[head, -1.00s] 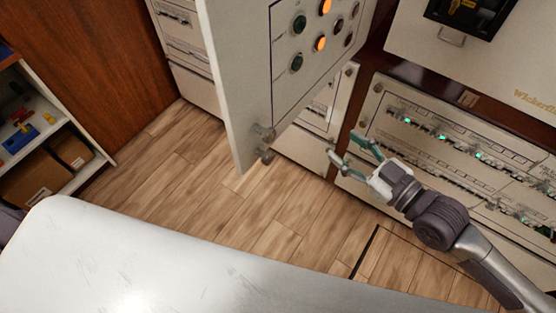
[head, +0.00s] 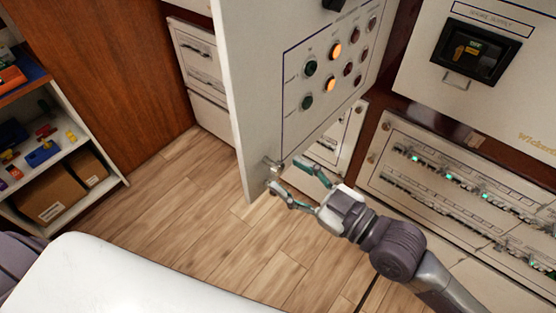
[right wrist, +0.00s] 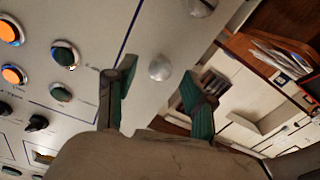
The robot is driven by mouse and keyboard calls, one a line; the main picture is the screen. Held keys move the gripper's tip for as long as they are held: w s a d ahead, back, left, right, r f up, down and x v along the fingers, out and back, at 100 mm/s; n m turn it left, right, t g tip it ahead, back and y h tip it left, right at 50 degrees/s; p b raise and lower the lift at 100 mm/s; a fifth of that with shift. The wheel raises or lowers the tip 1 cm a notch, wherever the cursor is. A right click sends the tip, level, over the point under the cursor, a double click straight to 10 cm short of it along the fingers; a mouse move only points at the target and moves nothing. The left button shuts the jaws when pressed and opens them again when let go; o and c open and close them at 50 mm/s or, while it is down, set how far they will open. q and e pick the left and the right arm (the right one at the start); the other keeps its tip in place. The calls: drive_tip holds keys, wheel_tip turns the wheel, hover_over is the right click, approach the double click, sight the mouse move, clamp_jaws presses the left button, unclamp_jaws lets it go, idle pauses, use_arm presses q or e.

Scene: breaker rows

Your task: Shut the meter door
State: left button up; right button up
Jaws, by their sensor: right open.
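The meter door (head: 245,95) looks to be the pale panel with green, orange and dark red lamps, standing swung open in the head view. In the right wrist view, its face (right wrist: 90,25) fills the left and middle. A round metal knob (right wrist: 160,67) on it shows between and beyond my fingertips. My right gripper (head: 285,174) is open and empty at the door's lower corner, its fingers pointing at the knob there. I cannot tell whether a finger touches the door. In the right wrist view its two green-padded fingers (right wrist: 158,80) are spread. My left gripper is not in view.
A breaker panel (head: 470,185) with rows of switches and green lights is at the right. Above it is a cabinet with a black main switch (head: 476,52). Shelves (head: 85,145) with boxes stand at the left. The wooden floor (head: 180,215) is clear.

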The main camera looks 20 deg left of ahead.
sight(281, 170)
drive_tip(key=shift+p+x, duration=0.35)
drive_tip(key=shift+x, duration=1.5)
clamp_jaws()
